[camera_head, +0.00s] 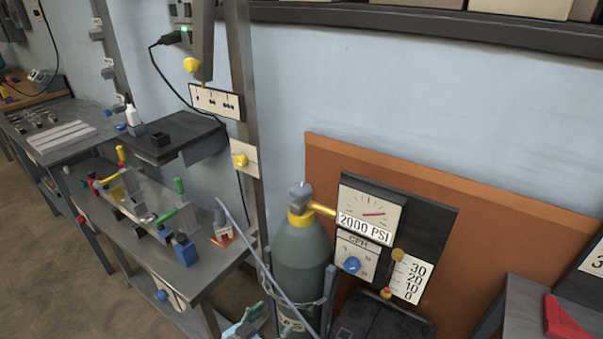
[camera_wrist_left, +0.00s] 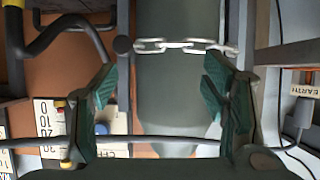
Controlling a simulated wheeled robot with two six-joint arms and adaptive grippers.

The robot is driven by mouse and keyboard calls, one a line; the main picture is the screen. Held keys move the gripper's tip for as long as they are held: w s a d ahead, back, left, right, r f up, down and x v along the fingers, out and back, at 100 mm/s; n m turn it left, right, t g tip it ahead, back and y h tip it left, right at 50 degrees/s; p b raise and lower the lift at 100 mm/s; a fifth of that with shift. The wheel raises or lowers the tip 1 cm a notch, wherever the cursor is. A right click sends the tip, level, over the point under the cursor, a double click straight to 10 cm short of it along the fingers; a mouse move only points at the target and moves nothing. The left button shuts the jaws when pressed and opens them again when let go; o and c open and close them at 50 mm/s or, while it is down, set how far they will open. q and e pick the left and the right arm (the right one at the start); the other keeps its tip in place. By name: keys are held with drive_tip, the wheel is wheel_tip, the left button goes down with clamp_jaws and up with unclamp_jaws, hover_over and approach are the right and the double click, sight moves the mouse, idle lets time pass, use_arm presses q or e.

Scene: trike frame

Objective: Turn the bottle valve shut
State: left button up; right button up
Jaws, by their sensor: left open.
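The gas bottle (camera_head: 298,255) is a grey-green cylinder standing upright against the orange-brown panel. Its valve has a grey knob (camera_head: 300,192) on top of a yellow neck (camera_head: 301,217). A yellow outlet leads right to the regulator panel, whose gauge (camera_head: 368,215) reads 2000 PSI. My left gripper (camera_head: 250,326) is at the bottom edge of the head view, low and in front of the bottle, well below the knob. In the left wrist view its teal fingers (camera_wrist_left: 157,85) are spread wide, with the bottle's body (camera_wrist_left: 178,95) beyond them. The knob is not in the wrist view. My right gripper is not seen.
A chain (camera_wrist_left: 185,46) crosses the bottle. A grey post (camera_head: 245,120) stands just left of it. The regulator panel has a blue knob (camera_head: 352,265) and a flow scale (camera_head: 408,278). A cluttered workbench (camera_head: 205,270) stands at left. The space above the valve looks clear.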

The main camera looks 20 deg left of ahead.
sight(295, 196)
use_arm(q)
drive_tip(key=w+a+r+t+p, duration=0.1)
drive_tip(key=w+r+t+p, duration=0.25)
drive_tip(key=r, duration=1.05)
drive_tip(key=w+a+r+t+p, duration=0.15)
drive_tip(key=r+p, duration=0.35)
drive_tip(key=r, duration=0.9)
drive_tip(key=w+b, duration=0.1)
drive_tip(key=w, duration=0.3)
drive_tip(key=w+d+b, duration=0.1)
drive_tip(key=w, duration=0.4)
drive_tip(key=w+b, duration=0.1)
drive_tip(key=w, duration=0.4)
drive_tip(key=shift+d+f, duration=0.15)
drive_tip(key=shift+f, duration=0.25)
drive_tip(key=shift+w+r, duration=0.1)
drive_tip(key=shift+w, duration=0.25)
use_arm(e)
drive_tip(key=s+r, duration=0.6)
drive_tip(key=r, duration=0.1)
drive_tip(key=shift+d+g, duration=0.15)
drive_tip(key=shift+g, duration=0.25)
